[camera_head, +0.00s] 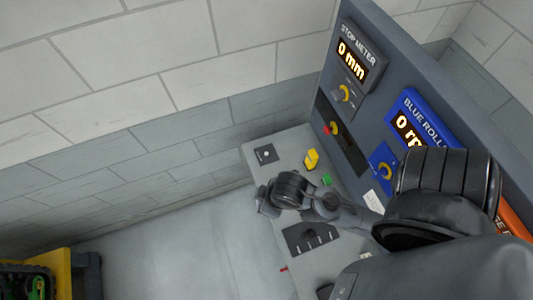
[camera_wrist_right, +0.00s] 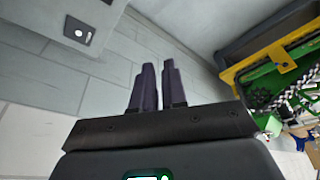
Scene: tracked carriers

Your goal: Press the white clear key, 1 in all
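The white clear key (camera_head: 266,154) is a small pale button on a dark square plate at the far left of the grey console desk. In the right wrist view the white key (camera_wrist_right: 79,33) shows on its plate at the upper left, apart from the fingers. My right gripper (camera_head: 262,202) hangs over the desk's left edge, nearer the camera than the key. In the right wrist view its two dark fingers (camera_wrist_right: 158,72) stand close together with only a narrow gap and nothing between them. My left gripper is not in view.
A yellow key (camera_head: 311,160) and a green key (camera_head: 326,180) sit right of the clear key. The upright panel holds a stop meter (camera_head: 352,62) reading 0 mm and a blue roll display (camera_head: 408,128). A yellow-edged crate (camera_wrist_right: 270,62) stands at the right in the wrist view.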

